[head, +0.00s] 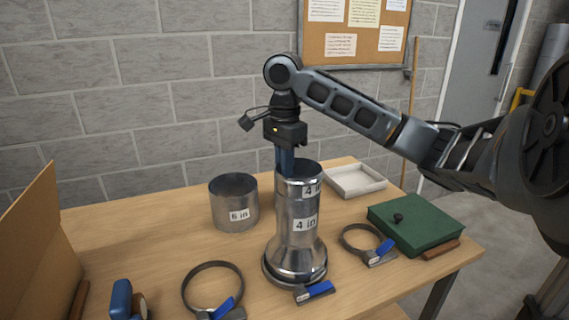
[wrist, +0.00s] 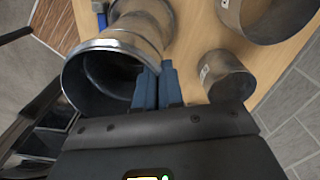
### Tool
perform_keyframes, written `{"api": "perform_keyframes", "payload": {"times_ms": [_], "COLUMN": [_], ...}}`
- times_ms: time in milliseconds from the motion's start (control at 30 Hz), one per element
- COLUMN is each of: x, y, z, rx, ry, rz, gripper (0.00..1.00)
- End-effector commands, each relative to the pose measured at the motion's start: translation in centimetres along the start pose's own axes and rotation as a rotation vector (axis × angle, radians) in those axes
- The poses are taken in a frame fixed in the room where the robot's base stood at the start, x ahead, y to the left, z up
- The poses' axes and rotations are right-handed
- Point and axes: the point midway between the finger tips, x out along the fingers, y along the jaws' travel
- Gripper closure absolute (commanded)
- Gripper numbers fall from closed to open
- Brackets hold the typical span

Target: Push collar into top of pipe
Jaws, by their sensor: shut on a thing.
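The shiny metal collar (head: 312,188), labelled "4 in", is at the top of the upright pipe (head: 304,228), also labelled "4 in". It looks in line with the pipe, but how deep it sits is hidden. My gripper (head: 286,172) points down and is shut on the collar's left wall, its blue fingers partly hidden. In the wrist view, my gripper's blue fingers (wrist: 158,88) are at the rim of a wide metal mouth (wrist: 72,82), with a beaded edge and a dark inside. The pipe's wider foot (head: 295,262) stands on the table.
A wider "6 in" cylinder (head: 234,205) stands to the left. Two ring clamps with blue handles lie in front (head: 212,290) and right (head: 368,244). A green box (head: 415,225) and white tray (head: 355,180) are at the right. Bare table (head: 150,240) lies at the left.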

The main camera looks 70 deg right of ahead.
Motion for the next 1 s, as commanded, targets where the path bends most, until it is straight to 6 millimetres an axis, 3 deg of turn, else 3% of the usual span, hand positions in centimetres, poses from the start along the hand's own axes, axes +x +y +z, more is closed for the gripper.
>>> {"api": "perform_keyframes", "payload": {"times_ms": [133, 167, 433, 767, 1000], "x": [0.0, 0.0, 0.0, -0.4, -3.6], "y": [0.0, 0.0, 0.0, 0.0, -0.1], "z": [0.0, 0.0, 0.0, 0.0, -0.1], "rx": [0.000, 0.000, 0.000, 0.000, -0.001], "ry": [0.000, 0.000, 0.000, 0.001, 0.004], "rz": [0.000, 0.000, 0.000, -0.001, -0.003], "gripper": [1.00, 0.90, 0.64, 0.63, 0.63]}}
